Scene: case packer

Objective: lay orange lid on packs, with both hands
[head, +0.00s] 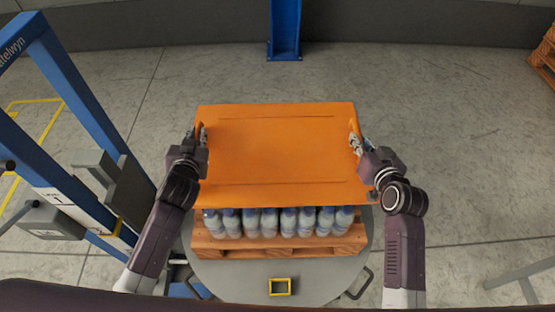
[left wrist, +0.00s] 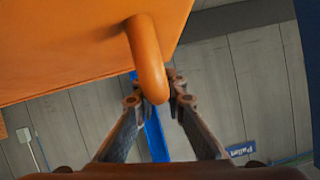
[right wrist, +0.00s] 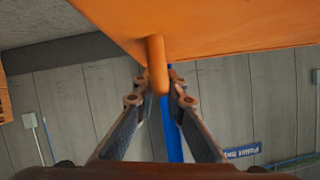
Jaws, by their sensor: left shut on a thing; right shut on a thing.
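The orange lid (head: 278,160) is a flat rectangular sheet with a handle at each side. In the head view it lies over the packs (head: 275,222), which are blue-capped bottles showing in a row below its near edge. I cannot tell whether the lid touches them. My left gripper (head: 200,135) is shut on the lid's left handle (left wrist: 145,55). My right gripper (head: 356,145) is shut on the lid's right handle (right wrist: 157,62). The lid hides the rest of the packs.
The packs stand on a wooden pallet (head: 270,246) on a round grey turntable (head: 235,275). A blue post frame (head: 75,95) stands at left, and a blue column (head: 285,28) behind. The floor at right is largely clear.

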